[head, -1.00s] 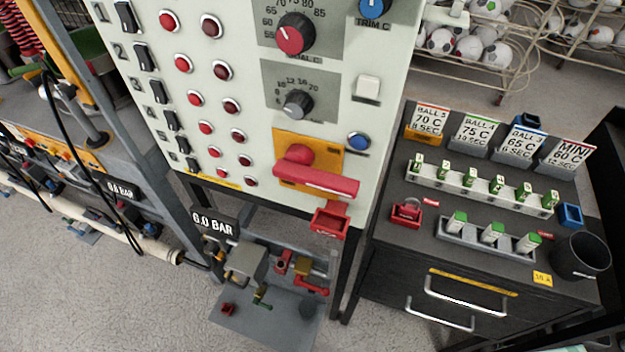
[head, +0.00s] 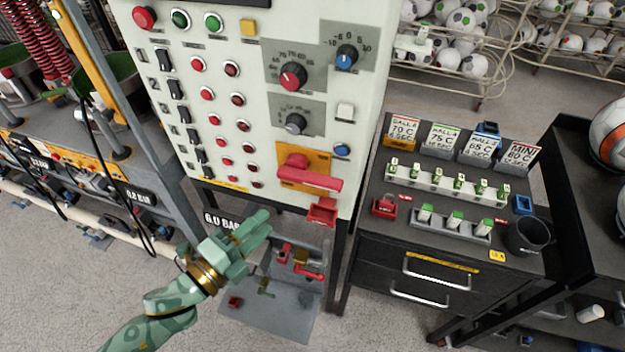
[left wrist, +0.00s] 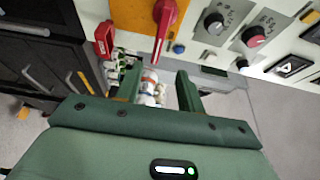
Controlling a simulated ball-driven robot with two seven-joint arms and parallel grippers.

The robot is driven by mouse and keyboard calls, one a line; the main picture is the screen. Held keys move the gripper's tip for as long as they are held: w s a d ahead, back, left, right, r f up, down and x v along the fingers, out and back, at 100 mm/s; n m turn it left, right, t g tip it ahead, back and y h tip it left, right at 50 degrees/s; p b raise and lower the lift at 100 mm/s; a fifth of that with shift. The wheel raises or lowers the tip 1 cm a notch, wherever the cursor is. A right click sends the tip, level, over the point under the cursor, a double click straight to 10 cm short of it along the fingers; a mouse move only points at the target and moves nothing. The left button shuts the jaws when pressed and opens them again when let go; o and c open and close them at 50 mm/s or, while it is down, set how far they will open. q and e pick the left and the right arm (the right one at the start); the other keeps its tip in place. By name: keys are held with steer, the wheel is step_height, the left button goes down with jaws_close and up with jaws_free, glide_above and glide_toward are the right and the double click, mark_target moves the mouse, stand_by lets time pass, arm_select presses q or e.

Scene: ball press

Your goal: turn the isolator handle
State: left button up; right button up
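The isolator handle (head: 312,179) is a red lever on a yellow plate (head: 318,152), low on the pale control panel. It lies roughly level across the plate, its free end to the right. In the left wrist view the red handle (left wrist: 163,28) shows beyond the fingertips, at the top middle. My left gripper (head: 264,222) is in front of the panel, below and left of the handle, and apart from it. In the left wrist view its two green fingers (left wrist: 160,82) are spread with nothing held between them. My right gripper is in neither view.
A red box (head: 322,212) sticks out just below the handle. Knobs, buttons and switches cover the panel (head: 215,95). A valve assembly (head: 297,262) stands below it. A dark cabinet (head: 410,250) with labelled cards and green-topped pieces stands at right.

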mark_target(306, 183)
arm_select(q)
steer(key=p+x, duration=0.1)
steer(key=x, duration=1.5)
steer(key=shift+w+a, duration=0.1)
steer(key=shift+w, duration=0.05)
jaws_close()
